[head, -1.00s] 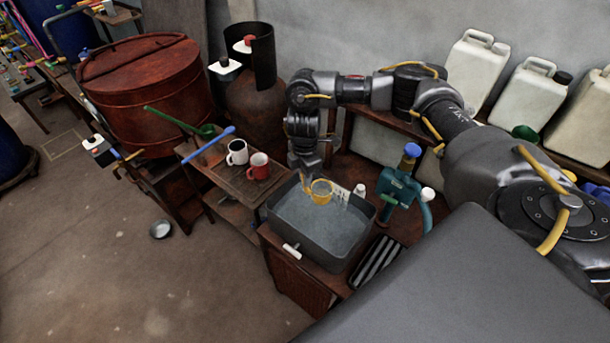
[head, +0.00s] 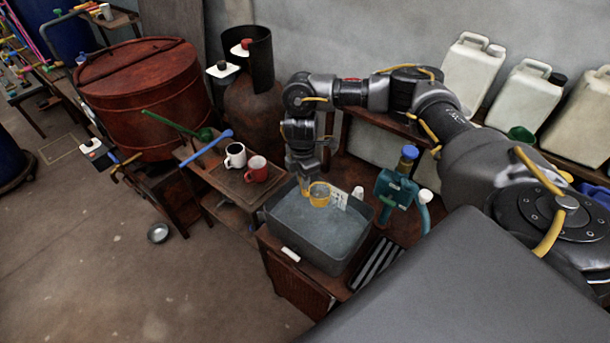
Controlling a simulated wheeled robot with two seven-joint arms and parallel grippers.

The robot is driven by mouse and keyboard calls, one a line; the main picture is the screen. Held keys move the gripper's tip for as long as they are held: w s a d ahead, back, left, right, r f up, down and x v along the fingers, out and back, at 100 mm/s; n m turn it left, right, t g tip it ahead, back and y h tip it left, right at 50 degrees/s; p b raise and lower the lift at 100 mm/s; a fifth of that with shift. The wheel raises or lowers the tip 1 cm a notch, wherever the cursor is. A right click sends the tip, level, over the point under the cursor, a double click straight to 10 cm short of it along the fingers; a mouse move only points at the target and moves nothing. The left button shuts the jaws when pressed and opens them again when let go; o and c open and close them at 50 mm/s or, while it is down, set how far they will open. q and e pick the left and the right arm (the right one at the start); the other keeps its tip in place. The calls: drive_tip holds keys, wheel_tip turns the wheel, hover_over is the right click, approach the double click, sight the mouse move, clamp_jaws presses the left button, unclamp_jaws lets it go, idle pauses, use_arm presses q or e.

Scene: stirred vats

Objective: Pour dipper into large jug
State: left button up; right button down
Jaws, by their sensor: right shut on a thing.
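My right gripper (head: 304,188) points down at the back of the grey basin (head: 282,246). It is shut on the yellow dipper (head: 319,199), a small cup, which sits over or in the basin's back part. The dipper looks roughly upright with something greyish inside; I cannot tell how full it is, or whether it touches the liquid. A white marked piece (head: 340,199) is just right of the dipper. No vessel is clearly the large jug. My left gripper is not in view.
Left of the basin, a white mug (head: 235,155) and red mug (head: 256,169) stand on a low table near a blue-handled tool (head: 207,146). A teal device (head: 397,188) stands right of the basin. White canisters (head: 470,72) line the back shelf. A red vat (head: 142,100) stands left.

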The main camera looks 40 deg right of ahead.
drive_tip(key=c, duration=1.9)
unclamp_jaws()
clamp_jaws()
